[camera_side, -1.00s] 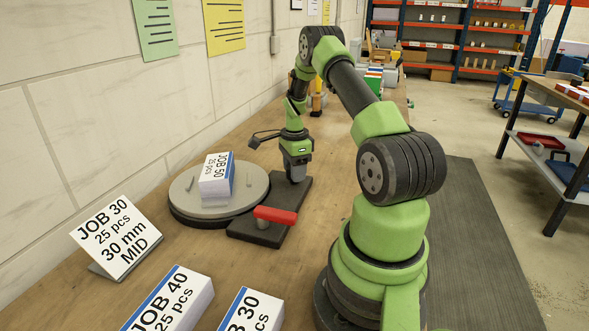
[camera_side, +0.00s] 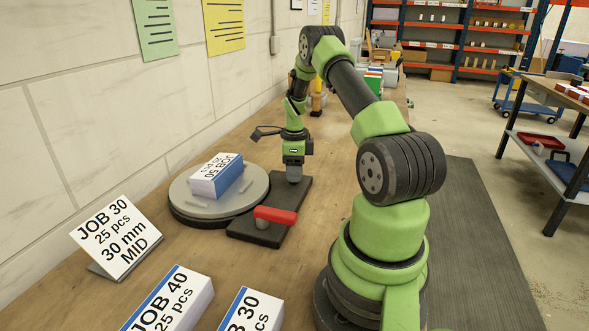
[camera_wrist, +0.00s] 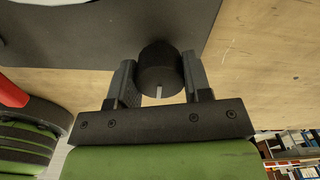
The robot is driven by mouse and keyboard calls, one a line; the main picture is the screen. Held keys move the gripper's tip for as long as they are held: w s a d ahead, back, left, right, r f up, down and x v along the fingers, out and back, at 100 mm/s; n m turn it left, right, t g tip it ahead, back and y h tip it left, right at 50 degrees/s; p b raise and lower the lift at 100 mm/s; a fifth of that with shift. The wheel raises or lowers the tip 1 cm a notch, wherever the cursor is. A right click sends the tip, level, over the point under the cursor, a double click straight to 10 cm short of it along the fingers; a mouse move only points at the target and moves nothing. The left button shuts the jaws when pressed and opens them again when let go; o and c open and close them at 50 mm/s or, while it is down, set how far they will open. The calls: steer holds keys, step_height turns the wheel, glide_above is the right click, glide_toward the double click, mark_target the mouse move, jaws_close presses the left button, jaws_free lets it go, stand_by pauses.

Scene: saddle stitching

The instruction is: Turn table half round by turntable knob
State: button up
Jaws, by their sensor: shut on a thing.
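The turntable (camera_side: 180,204) is a round grey disc on a dark base at the left of the side view. A white block with a blue edge marked JOB 50 (camera_side: 213,177) lies on it, at an angle, its lettering upside down. My gripper (camera_side: 294,174) points down at the far end of the dark plate (camera_side: 240,231) beside the turntable. In the wrist view my gripper (camera_wrist: 160,82) is shut on the black round turntable knob (camera_wrist: 158,66), which has a pale line on its face. In the side view the gripper hides the knob.
A red handle (camera_side: 275,215) stands on the near part of the plate. A JOB 30 sign (camera_side: 117,237) stands at the near left. JOB 40 (camera_side: 172,303) and another JOB 30 block (camera_side: 253,311) lie at the front. Bare wood lies between them and the plate.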

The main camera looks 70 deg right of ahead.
steer(key=o, duration=0.9)
steer(key=shift+o, duration=0.2)
step_height(320, 180, up, 10)
steer(key=shift+f, duration=0.2)
steer(key=shift+r, duration=0.2)
